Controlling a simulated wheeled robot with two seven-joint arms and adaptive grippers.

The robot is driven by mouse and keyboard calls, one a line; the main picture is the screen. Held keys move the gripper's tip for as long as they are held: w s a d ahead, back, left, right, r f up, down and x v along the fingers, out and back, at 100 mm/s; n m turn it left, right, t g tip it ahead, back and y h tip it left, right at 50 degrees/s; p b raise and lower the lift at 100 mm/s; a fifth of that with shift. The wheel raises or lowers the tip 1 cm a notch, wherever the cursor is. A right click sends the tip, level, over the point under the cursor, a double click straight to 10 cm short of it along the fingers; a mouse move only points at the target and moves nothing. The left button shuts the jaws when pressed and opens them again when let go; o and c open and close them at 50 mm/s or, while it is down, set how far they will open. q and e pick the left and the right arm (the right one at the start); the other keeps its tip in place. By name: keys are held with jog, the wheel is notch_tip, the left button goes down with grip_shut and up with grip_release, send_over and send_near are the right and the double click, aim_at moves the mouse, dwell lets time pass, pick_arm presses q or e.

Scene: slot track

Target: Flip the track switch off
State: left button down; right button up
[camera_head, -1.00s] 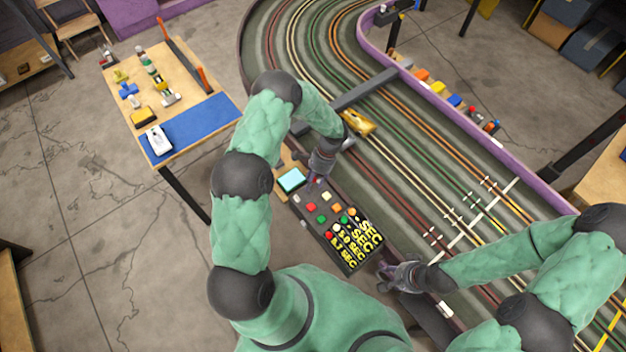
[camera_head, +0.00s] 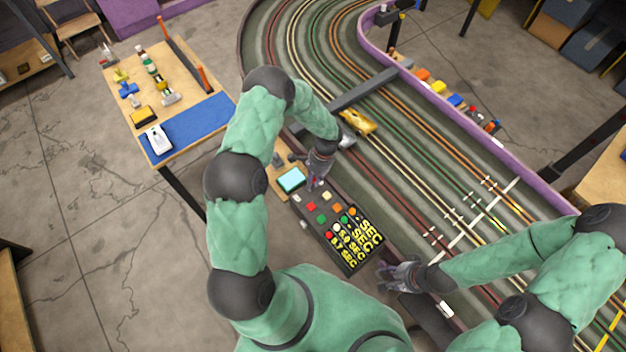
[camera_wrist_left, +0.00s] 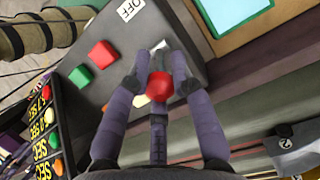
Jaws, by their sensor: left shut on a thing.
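The dark control panel (camera_head: 341,262) lies beside the track, with colored buttons and yellow lettering. In the left wrist view, a round red knob (camera_wrist_left: 159,85) sits between the fingers of my left gripper (camera_wrist_left: 160,88), which is shut on it. A white OFF label (camera_wrist_left: 130,9) is on the panel beyond the fingertips. My right gripper (camera_head: 388,275) is open and empty by the panel's near end.
The cyan screen (camera_head: 291,180) is next to my left gripper. The slot track (camera_head: 440,190) curves behind, with a yellow car (camera_head: 358,122) and a grey beam (camera_head: 365,92) across it. A wooden table (camera_head: 185,112) with a white car (camera_head: 158,139) stands at left.

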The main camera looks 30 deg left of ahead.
pick_arm(q)
jog(key=shift+s+a+t+h+b, duration=0.2)
jog(key=shift+s+t+b, duration=0.1)
jog(key=shift+t+b, duration=0.3)
jog(key=shift+s+a+t+h+b, duration=0.1)
jog(key=shift+s+t+h+b, duration=0.15)
jog(key=shift+t+b, duration=0.3)
jog(key=t+b, duration=0.1)
jog(key=b, duration=0.1)
jog(key=s+t+h+b, duration=0.1)
jog(key=b, duration=0.1)
jog(key=t+b, duration=0.2)
jog(key=shift+s+a+f+h, duration=0.1)
jog(key=shift+s+a+h, duration=0.15)
jog(key=shift+s+a, duration=0.1)
jog(key=shift+s+a+t+h+b, duration=0.15)
jog(key=shift+s+t+h+b, duration=0.35)
jog(key=shift+t+b, duration=0.65)
jog(key=c, duration=1)
grip_release()
jog(key=shift+c, duration=0.2)
jog(key=v, duration=0.7)
